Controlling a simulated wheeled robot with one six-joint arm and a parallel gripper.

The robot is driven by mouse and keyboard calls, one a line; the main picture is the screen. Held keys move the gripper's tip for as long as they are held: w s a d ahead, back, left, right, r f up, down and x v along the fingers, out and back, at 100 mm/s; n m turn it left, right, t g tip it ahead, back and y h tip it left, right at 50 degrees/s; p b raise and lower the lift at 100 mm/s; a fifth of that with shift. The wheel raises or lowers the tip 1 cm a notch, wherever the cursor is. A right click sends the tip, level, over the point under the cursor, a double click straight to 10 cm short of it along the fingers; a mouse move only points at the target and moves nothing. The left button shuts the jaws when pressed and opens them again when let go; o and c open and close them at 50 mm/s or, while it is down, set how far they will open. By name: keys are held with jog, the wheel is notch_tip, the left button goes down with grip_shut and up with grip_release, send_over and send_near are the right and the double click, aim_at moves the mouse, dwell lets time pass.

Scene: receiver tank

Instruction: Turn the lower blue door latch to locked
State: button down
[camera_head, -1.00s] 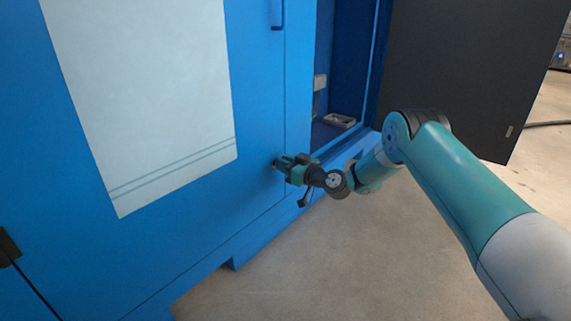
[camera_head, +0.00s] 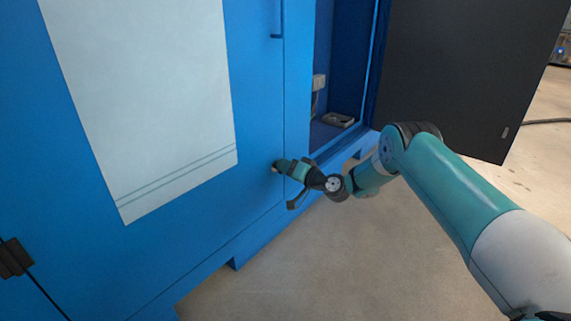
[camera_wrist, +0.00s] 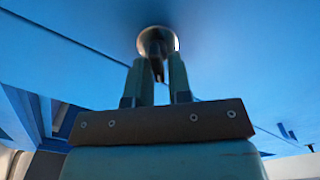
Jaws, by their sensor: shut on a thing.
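The lower door latch (camera_wrist: 157,40) is a round metal fitting on the blue door (camera_head: 190,215), with a dark tab standing out between my fingers in the wrist view. My gripper (camera_wrist: 158,66) is shut on this latch, one finger on each side of the tab. In the head view my gripper (camera_head: 277,166) meets the door low, near its right edge. There the fingers and wrist mostly hide the latch, so its exact angle is hard to tell.
A blue handle (camera_head: 278,18) is higher on the door. A pale panel (camera_head: 150,100) covers much of the door. To the right, a dark door (camera_head: 460,75) stands open beside a blue compartment (camera_head: 340,80). Bare floor (camera_head: 310,265) lies in front.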

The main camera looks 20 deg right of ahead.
jog(key=m+p, duration=0.1)
jog(key=m, duration=0.3)
jog(key=shift+d+f, duration=0.1)
jog(key=shift+f, duration=0.1)
jog(key=shift+w+d+f+m, duration=0.1)
jog(key=shift+f+m, duration=0.05)
jog(key=shift+m, duration=1.1)
jog(key=shift+f+m, duration=0.1)
jog(key=shift+m, duration=1.15)
jog(key=c, duration=1.2)
grip_release()
